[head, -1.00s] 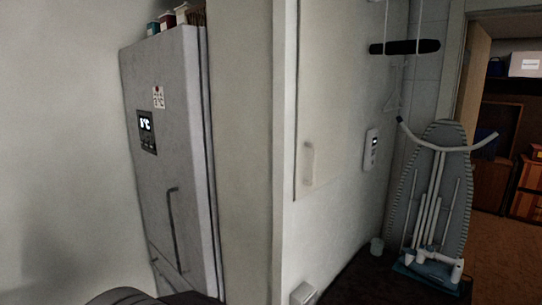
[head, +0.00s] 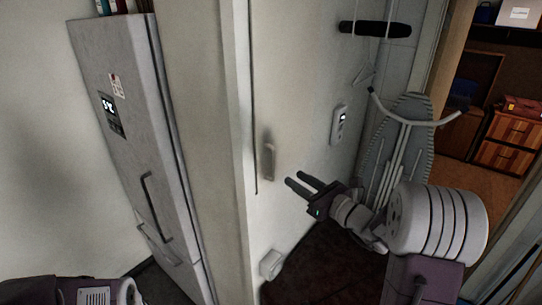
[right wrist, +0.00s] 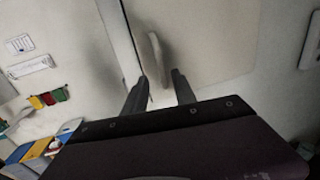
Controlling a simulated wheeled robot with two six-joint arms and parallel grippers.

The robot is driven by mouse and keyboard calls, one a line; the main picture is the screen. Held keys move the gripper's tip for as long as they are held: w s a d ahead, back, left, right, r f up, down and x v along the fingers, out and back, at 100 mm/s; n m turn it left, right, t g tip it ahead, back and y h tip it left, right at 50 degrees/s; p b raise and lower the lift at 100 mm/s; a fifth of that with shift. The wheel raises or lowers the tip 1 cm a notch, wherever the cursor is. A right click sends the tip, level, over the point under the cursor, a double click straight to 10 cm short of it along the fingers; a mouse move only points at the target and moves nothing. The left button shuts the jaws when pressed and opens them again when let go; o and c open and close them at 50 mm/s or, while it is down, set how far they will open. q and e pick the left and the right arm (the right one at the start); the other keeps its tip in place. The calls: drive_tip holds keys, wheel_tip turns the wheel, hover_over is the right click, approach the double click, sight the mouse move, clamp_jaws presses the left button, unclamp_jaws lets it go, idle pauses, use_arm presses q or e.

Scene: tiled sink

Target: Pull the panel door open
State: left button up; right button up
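The panel door (head: 300,75) is a pale panel in the white wall, and it looks shut. Its light vertical handle (head: 269,161) is near its lower left edge. My right gripper (head: 294,178) is open and empty, just right of the handle and a little below it in the head view. In the right wrist view the handle (right wrist: 154,55) shows just beyond the gap between the two dark fingertips (right wrist: 158,82), and no contact is visible. My left gripper is not in view.
A grey fridge (head: 125,130) with its own dark handle stands at the left. A wall-mounted control unit (head: 339,124) is right of the panel. An ironing board (head: 405,130) leans behind my right arm. A small box (head: 270,264) sits low on the wall.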

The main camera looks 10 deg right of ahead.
drive_tip(key=p+x, duration=0.4)
drive_tip(key=x, duration=0.5)
drive_tip(key=shift+p, duration=0.4)
clamp_jaws()
idle(0.9)
